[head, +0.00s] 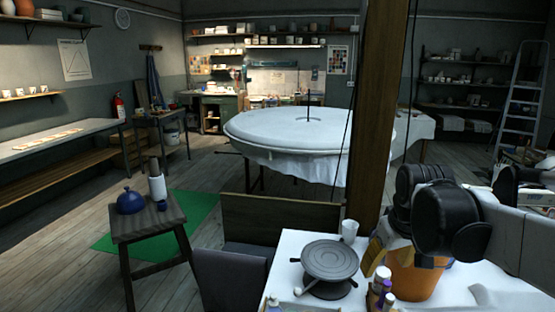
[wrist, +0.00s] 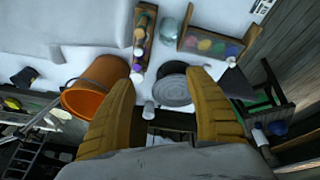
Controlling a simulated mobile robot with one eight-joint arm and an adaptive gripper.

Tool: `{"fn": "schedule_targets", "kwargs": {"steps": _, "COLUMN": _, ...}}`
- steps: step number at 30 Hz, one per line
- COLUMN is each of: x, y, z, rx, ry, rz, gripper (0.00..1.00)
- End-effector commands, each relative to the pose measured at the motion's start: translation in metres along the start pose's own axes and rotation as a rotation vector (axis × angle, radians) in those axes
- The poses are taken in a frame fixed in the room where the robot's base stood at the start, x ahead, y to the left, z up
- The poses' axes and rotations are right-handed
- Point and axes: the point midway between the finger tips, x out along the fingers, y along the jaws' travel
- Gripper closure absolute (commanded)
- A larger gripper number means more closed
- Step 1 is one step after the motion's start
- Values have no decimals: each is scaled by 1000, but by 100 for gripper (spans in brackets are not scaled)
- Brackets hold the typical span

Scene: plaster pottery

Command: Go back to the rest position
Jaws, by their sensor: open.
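My gripper (wrist: 166,80) is open and empty in the wrist view, its two yellow-brown fingers spread wide above a white-covered table (wrist: 85,20). Between and beyond the fingertips lie a grey round turntable (wrist: 174,91) and a small white cup (wrist: 149,108). An orange bucket (wrist: 92,88) is by the left finger. In the head view my arm reaches in from the right, over the orange bucket (head: 415,284); the fingers are partly hidden there by my dark wrist parts.
The table holds the turntable (head: 330,259), the cup (head: 349,230) and bottles (head: 380,289). A wooden post (head: 372,110) rises close behind my arm. A stool (head: 150,222) with a blue pot stands left. A large round covered table (head: 300,130) stands behind. Open floor lies left.

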Motion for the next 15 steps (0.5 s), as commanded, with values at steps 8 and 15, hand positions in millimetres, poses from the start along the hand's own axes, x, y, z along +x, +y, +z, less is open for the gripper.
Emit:
{"fn": "schedule_targets", "kwargs": {"steps": 8, "x": -26, "y": -52, "z": 84, "rx": 114, "ry": 151, "rz": 9, "gripper": 36}}
{"fn": "schedule_targets", "kwargs": {"steps": 15, "x": -20, "y": -78, "z": 135, "rx": 191, "ry": 250, "rz": -3, "gripper": 36}}
